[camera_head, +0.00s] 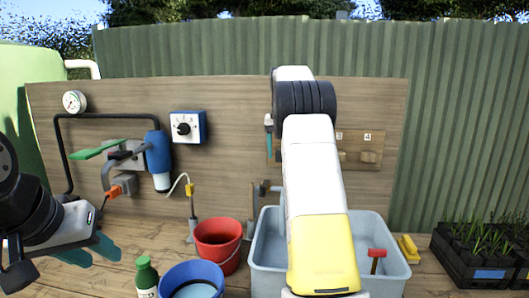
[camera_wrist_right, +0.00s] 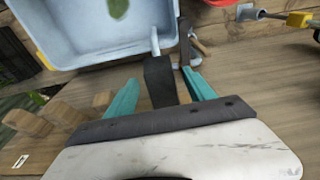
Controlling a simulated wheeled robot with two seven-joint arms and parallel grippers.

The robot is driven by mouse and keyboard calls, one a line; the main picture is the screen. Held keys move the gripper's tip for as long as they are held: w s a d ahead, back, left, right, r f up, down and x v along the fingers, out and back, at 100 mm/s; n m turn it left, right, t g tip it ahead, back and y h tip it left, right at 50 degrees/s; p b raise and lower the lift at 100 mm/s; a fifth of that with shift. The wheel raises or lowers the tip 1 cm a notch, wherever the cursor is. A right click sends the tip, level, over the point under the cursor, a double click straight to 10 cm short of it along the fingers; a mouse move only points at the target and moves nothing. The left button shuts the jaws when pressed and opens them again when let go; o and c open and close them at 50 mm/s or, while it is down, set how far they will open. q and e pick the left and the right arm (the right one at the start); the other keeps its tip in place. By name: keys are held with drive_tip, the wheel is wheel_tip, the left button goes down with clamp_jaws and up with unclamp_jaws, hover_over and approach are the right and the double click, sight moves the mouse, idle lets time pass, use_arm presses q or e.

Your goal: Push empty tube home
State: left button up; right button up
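I cannot make out a tube for certain in either view. My right gripper (camera_wrist_right: 160,74) has its two teal fingers spread apart in the right wrist view. A dark block (camera_wrist_right: 160,85) shows between them, with gaps at the sides; I cannot tell what it is. In the head view a teal finger of the right gripper (camera_head: 268,142) shows beside my right arm, in front of the wooden board; the rest is hidden behind the arm. My left gripper (camera_head: 90,254) is at the lower left with its teal fingers apart and nothing visible between them.
A grey basin (camera_head: 390,274) stands behind my right arm. Left of it are a red bucket (camera_head: 217,250), a blue bucket (camera_head: 178,272) and a green bottle (camera_head: 146,273). Wooden pegs (camera_head: 370,157) are on the board (camera_head: 230,100). A plant crate (camera_head: 475,265) is at the right.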

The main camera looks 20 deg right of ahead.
drive_tip(key=shift+s+a+r, duration=0.1)
drive_tip(key=shift+s+r, duration=0.05)
drive_tip(key=shift+r, duration=1.15)
drive_tip(key=shift+s+a+r, duration=0.1)
drive_tip(key=shift+s+r, duration=0.05)
drive_tip(key=shift+r, duration=1.1)
drive_tip(key=shift+s+a+r, duration=0.1)
drive_tip(key=shift+s+r, duration=0.05)
drive_tip(key=shift+r, duration=1.15)
